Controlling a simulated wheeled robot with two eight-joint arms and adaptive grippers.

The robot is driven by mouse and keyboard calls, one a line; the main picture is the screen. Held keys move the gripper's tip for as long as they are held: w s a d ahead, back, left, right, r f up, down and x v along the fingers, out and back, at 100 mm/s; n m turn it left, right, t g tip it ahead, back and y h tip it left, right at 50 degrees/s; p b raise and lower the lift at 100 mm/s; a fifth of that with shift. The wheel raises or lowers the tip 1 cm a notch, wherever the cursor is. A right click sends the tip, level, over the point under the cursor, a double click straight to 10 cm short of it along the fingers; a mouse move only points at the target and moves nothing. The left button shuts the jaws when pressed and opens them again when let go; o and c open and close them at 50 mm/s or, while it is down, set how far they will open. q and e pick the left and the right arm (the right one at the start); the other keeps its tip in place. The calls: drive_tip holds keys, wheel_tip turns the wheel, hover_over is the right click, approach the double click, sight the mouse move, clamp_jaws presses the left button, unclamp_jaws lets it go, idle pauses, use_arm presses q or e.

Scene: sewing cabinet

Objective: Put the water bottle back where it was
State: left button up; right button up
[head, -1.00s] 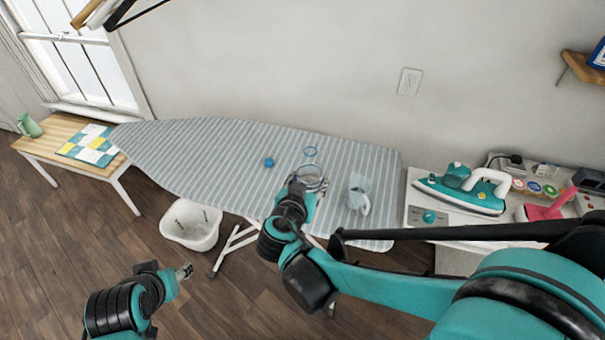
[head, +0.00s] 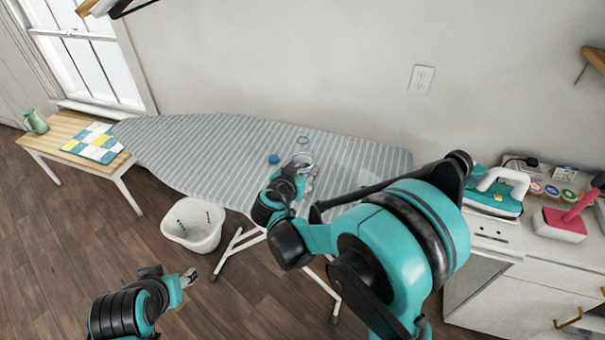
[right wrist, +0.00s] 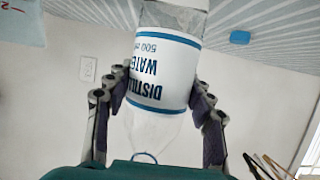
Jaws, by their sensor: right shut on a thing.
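The clear water bottle (right wrist: 165,75) has a white label with blue lettering and fills the middle of the right wrist view. My right gripper (right wrist: 160,105) is shut on it, one finger on each side of the label. A small blue cap (head: 273,159) lies on the board left of the bottle. My left gripper (head: 189,278) is empty, low at left; its jaw opening is unclear.
A pale clear jug (head: 352,158) on the board is mostly hidden behind my right arm. A white basket (head: 193,226) stands on the floor. An iron (head: 490,198) sits on the right cabinet. A wooden side table (head: 45,142) stands left. The board's left half is clear.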

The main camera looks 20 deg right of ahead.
drive_tip(key=shift+f, duration=0.9)
drive_tip(key=shift+r, duration=0.1)
drive_tip(key=o, duration=1.5)
drive_tip(key=shift+c, duration=0.2)
